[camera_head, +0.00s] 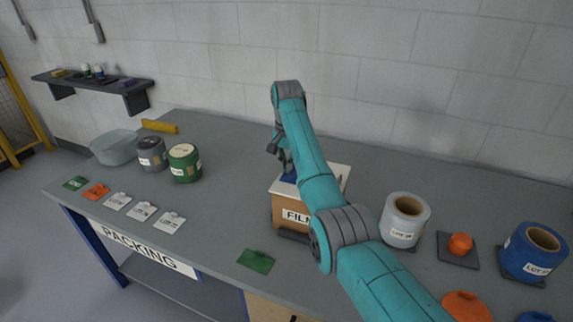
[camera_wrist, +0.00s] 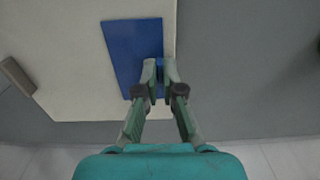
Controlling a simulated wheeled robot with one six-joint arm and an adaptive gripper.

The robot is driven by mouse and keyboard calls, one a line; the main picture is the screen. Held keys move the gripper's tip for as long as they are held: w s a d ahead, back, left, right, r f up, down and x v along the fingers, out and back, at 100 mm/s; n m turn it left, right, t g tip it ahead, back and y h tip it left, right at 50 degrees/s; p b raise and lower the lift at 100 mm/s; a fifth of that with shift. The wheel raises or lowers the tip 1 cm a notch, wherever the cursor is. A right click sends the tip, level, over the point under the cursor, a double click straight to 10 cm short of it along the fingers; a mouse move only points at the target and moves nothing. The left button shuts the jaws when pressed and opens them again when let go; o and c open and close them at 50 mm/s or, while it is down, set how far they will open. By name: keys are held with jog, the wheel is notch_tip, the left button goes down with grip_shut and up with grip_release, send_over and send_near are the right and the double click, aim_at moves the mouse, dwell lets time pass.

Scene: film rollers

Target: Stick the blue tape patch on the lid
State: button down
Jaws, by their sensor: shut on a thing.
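The blue tape patch (camera_wrist: 128,45) is a flat rectangle in the wrist view, lying flat against or just over the pale lid (camera_wrist: 75,70). My gripper (camera_wrist: 158,68) has its fingertips together on the patch's near right part, close to the lid's edge. In the head view my gripper (camera_head: 284,152) is low at the left of the lid (camera_head: 336,173), with a bit of blue under it. The lid tops a brown box (camera_head: 286,205) with a film label. My arm hides much of lid and box. I cannot tell whether the patch touches the lid.
Several cards lie along the front; a green card (camera_head: 255,261) lies before the box. A white roll (camera_head: 404,220), orange ball (camera_head: 460,243) and blue roll (camera_head: 533,252) are right.

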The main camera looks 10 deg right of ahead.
jog(key=shift+f, duration=0.1)
jog(key=c, duration=1.2)
grip_release()
jog(key=shift+c, duration=0.2)
jog(key=o, duration=0.6)
